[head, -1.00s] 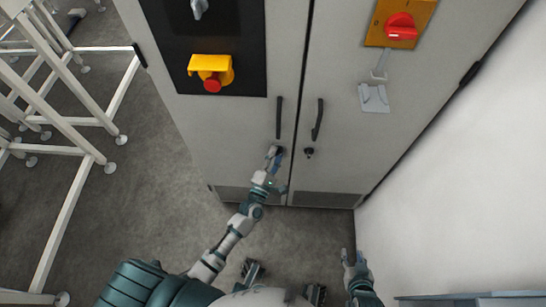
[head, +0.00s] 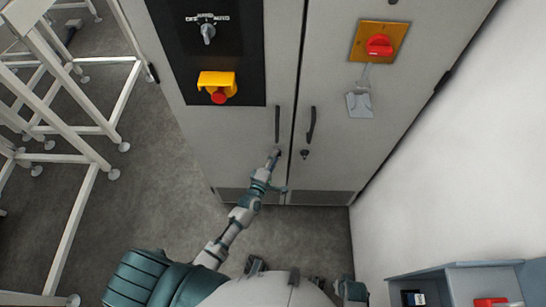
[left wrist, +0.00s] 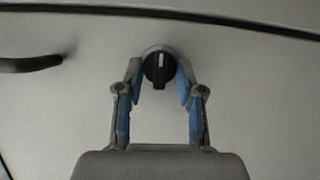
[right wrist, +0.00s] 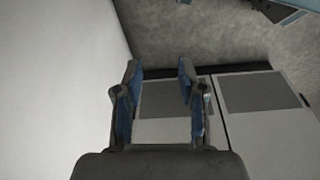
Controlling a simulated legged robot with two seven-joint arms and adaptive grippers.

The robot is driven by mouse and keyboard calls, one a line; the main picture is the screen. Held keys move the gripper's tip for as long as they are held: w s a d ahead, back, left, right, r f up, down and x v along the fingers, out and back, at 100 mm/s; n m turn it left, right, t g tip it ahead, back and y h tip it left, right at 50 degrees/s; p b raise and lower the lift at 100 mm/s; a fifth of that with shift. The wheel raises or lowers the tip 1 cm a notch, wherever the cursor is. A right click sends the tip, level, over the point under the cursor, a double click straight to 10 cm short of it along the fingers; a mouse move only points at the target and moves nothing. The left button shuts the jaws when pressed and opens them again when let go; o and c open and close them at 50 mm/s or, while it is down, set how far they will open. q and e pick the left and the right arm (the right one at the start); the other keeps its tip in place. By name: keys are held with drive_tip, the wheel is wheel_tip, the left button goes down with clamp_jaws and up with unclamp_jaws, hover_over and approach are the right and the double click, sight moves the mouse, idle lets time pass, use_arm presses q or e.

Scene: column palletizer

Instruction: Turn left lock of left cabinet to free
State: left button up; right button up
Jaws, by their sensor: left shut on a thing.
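The left lock (left wrist: 159,68) is a black round knob with a pale mark line in a grey ring on the left door of the grey cabinet (head: 240,140). In the head view it is mostly hidden behind my left gripper (head: 273,160). In the left wrist view my left gripper (left wrist: 160,82) has its blue-padded fingers on both sides of the knob, shut on it. The knob's mark line runs upright in that view. My right gripper (right wrist: 158,78) is open and empty, low near the front of the cabinet.
Black door handles (head: 277,123) (head: 311,125) and a second lock (head: 305,154) are close by. Above are a yellow-shrouded red button (head: 218,88) and a red rotary switch (head: 379,45). White frames (head: 70,130) stand left, a white wall (head: 440,170) right. A grey-blue bench (head: 455,285) is lower right.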

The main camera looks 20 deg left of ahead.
use_arm(q)
drive_tip(key=shift+s+d+f+m, duration=0.1)
drive_tip(key=shift+f+m, duration=0.05)
drive_tip(key=shift+m, duration=0.15)
use_arm(e)
drive_tip(key=shift+s+f, duration=0.15)
drive_tip(key=shift+f, duration=0.4)
drive_tip(key=shift+s+f, duration=0.15)
drive_tip(key=shift+f, duration=0.4)
use_arm(q)
drive_tip(key=o, duration=1.2)
drive_tip(key=shift+c, duration=0.2)
use_arm(e)
drive_tip(key=shift+d, duration=0.1)
use_arm(q)
drive_tip(key=s+a, duration=0.1)
drive_tip(key=s, duration=1)
drive_tip(key=shift+s+a, duration=0.2)
drive_tip(key=shift+s, duration=0.1)
